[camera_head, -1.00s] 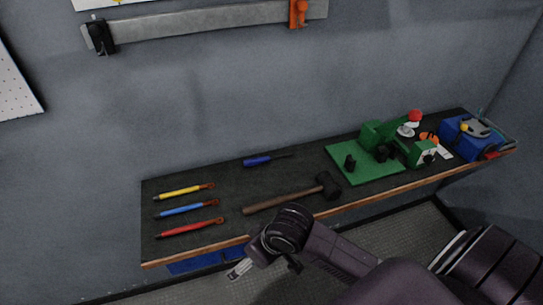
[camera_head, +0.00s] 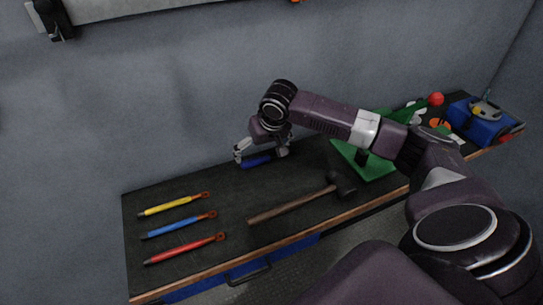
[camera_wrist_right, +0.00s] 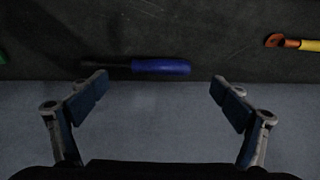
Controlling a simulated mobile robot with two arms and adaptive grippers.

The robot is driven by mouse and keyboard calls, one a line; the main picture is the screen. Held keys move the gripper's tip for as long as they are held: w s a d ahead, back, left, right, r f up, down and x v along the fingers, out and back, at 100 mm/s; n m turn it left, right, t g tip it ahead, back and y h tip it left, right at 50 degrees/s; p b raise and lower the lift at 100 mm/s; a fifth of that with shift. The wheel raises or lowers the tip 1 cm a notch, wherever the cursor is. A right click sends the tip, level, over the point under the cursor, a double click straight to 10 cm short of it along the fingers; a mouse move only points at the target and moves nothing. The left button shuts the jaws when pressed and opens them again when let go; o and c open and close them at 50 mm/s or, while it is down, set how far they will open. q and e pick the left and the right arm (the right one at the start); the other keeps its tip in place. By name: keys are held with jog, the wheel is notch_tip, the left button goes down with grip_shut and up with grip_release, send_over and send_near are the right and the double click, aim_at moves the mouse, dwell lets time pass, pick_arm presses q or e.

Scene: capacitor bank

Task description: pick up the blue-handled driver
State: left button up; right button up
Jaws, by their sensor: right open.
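The blue-handled driver (camera_head: 257,161) lies on the dark workbench top (camera_head: 222,190), near its back edge by the wall. Its handle (camera_wrist_right: 160,67) and dark shaft show in the right wrist view, lying crosswise between the open fingers. My right gripper (camera_head: 262,156) is open above the driver, with one finger toward each end of it. In the right wrist view the right gripper (camera_wrist_right: 160,90) holds nothing, and its fingertips appear apart from the driver. In the head view the gripper hides part of the shaft. My left gripper is not in view.
A wooden-handled mallet (camera_head: 293,206) lies in front of the driver. Yellow (camera_head: 172,205), blue (camera_head: 178,226) and red (camera_head: 184,249) handled tools lie at the left. A green fixture (camera_head: 375,168) and a blue box (camera_head: 478,124) stand at the right. The wall is close behind.

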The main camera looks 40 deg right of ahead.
aim_at(256, 161)
jog(key=x, duration=0.1)
jog(key=p+x, duration=0.1)
jog(key=shift+w+f, duration=0.25)
jog(key=shift+w, duration=0.1)
jog(key=p+x, duration=0.1)
jog(key=x, duration=0.2)
jog(key=shift+w+f, duration=0.1)
jog(key=shift+f, duration=0.05)
jog(key=shift+c, duration=0.7)
jog(key=c, duration=0.5)
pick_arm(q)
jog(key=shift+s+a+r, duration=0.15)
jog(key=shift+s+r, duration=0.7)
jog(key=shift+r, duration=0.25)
pick_arm(e)
jog(key=shift+a, duration=0.15)
jog(key=c, duration=0.7)
